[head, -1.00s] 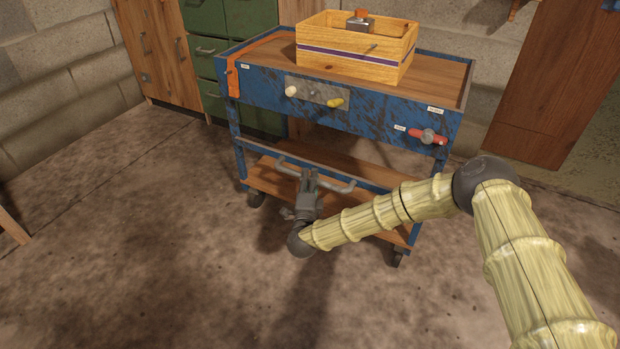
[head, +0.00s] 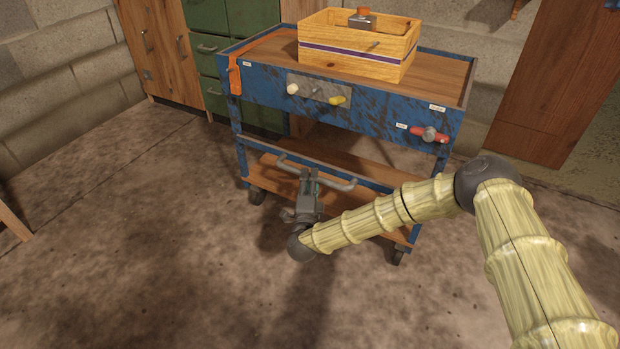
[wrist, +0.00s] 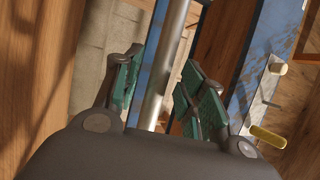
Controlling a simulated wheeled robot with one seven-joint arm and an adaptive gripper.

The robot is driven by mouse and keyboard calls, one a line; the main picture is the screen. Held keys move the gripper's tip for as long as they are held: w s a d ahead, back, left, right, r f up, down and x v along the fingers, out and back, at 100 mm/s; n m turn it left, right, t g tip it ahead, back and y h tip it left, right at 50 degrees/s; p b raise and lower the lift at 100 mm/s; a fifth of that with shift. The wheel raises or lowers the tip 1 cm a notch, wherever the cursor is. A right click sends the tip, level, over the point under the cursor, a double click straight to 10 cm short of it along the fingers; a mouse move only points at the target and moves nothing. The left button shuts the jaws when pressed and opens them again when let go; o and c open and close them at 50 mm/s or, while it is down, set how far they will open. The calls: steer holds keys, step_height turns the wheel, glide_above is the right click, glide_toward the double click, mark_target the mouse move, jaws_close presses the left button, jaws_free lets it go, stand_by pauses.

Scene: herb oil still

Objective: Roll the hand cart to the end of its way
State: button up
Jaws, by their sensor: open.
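The blue hand cart (head: 375,118) stands ahead of me, with a wooden top and a wooden lower shelf. A grey handle bar (head: 337,184) runs along its near side, below the control panel. It also shows in the wrist view (wrist: 164,65). My gripper (head: 310,176) is open at the handle. In the wrist view, the green-padded fingers (wrist: 160,92) are spread on either side of the bar, apart from each other. Whether a pad touches the bar is unclear. My gripper hides part of the handle in the head view.
A wooden crate (head: 340,60) with a metal-topped item inside sits on the cart. White and yellow knobs (head: 337,100) and a red lever (head: 430,134) stick out in front. Green drawers (head: 207,45) and a wooden cabinet stand behind left.

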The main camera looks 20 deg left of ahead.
steer(key=v, duration=1)
steer(key=shift+s, duration=0.3)
steer(key=shift+f, duration=0.1)
steer(key=s+d+f+n+g+y, duration=0.2)
steer(key=s+d+f+n+g, duration=0.85)
steer(key=s+d+f, duration=0.6)
steer(key=s+d+f+n+g+h, duration=0.2)
steer(key=s+d+n+g+h, duration=0.5)
steer(key=s+d, duration=1.8)
step_height(320, 180, up, 37)
steer(key=w+d+m+g+y+p, duration=0.1)
steer(key=w+m+g+p, duration=0.1)
steer(key=p, duration=3.5)
steer(key=shift+w+d+r+m, duration=0.15)
steer(key=shift+w+d+m, duration=0.1)
steer(key=shift+m, duration=0.2)
